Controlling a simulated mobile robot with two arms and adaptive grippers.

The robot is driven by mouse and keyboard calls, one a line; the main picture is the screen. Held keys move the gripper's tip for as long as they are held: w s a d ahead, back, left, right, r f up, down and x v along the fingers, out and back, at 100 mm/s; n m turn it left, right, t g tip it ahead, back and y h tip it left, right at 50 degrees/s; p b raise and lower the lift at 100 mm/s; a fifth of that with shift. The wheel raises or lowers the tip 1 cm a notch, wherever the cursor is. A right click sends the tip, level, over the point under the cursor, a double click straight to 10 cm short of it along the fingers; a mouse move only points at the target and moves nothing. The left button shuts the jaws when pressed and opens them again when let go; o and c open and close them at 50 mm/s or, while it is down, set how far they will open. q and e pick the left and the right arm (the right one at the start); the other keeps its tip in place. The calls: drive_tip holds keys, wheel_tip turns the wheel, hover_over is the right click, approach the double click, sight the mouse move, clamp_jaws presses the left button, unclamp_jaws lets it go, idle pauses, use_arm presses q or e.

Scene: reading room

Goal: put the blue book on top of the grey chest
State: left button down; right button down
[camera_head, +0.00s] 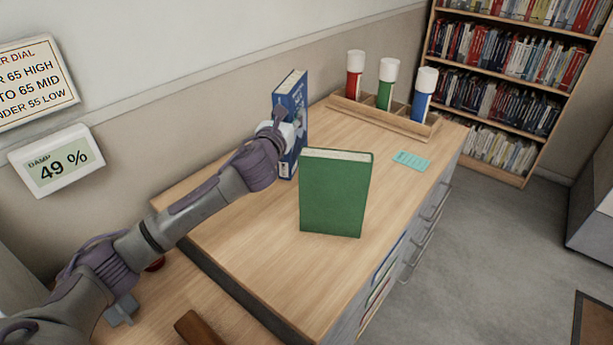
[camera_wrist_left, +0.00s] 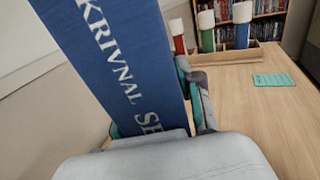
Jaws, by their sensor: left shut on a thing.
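The blue book (camera_head: 292,97) is upright near the back edge of the wooden desktop, by the wall. My left gripper (camera_head: 286,124) is shut on it. I cannot tell whether its lower edge touches the desktop. In the left wrist view the blue book (camera_wrist_left: 112,55) shows its white spine lettering and leans in the picture, with a finger along its right side. A grey, chest-like body (camera_head: 592,215) is cut off at the right edge of the head view, standing on the floor. My right gripper is out of view.
A green book (camera_head: 335,195) stands upright in front of the blue one. A wooden rack (camera_head: 412,125) with red, green and blue tubes stands behind, near a teal card (camera_head: 411,160). A bookcase (camera_head: 487,95) is at the back. Open floor (camera_head: 480,250) lies right of the desk.

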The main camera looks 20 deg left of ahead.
use_arm(q)
wheel_tip(320, 180, down, 8)
drive_tip(key=shift+f+b, duration=0.2)
drive_tip(key=shift+b, duration=0.5)
drive_tip(key=shift+f, duration=0.15)
drive_tip(key=shift+f, duration=0.15)
drive_tip(key=c, duration=0.7)
unclamp_jaws()
drive_tip(key=shift+f, duration=0.1)
drive_tip(key=shift+c, duration=0.2)
